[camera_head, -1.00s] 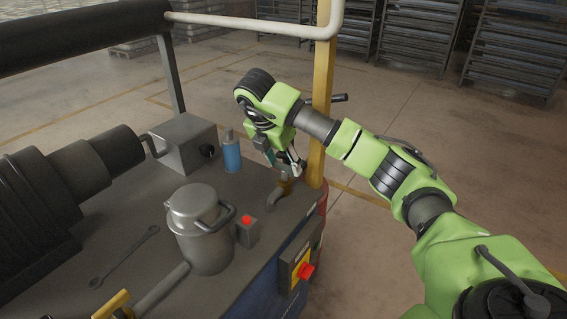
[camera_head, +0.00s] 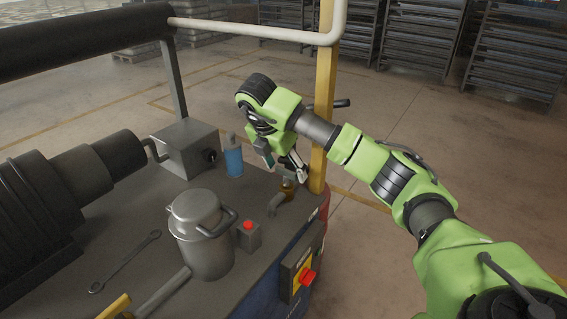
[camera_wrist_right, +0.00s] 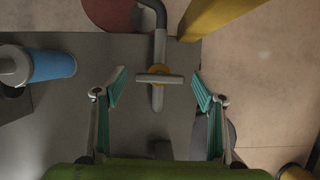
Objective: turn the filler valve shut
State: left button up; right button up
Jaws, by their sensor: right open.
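The filler valve, a small brass fitting (camera_head: 287,188) on a bent grey pipe, stands at the back right corner of the dark bench top, by the yellow post. In the right wrist view its flat grey bar handle (camera_wrist_right: 160,79) lies crosswise to the pipe, over a brass collar. My right gripper (camera_head: 285,170) is just above the valve, pointing down. In the right wrist view its teal-padded fingers (camera_wrist_right: 158,88) are open, one on either side of the handle, with a visible gap at each end. My left gripper is out of view.
A blue bottle (camera_head: 233,160) and a grey box (camera_head: 185,148) stand left of the gripper. The yellow post (camera_head: 324,110) rises close on its right. A metal can (camera_head: 203,240), a red-button box (camera_head: 249,236) and a wrench (camera_head: 126,262) are nearer.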

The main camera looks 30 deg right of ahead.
jog(key=v, duration=1.2)
jog(key=shift+s+a+f, duration=0.1)
jog(key=shift+f, duration=0.05)
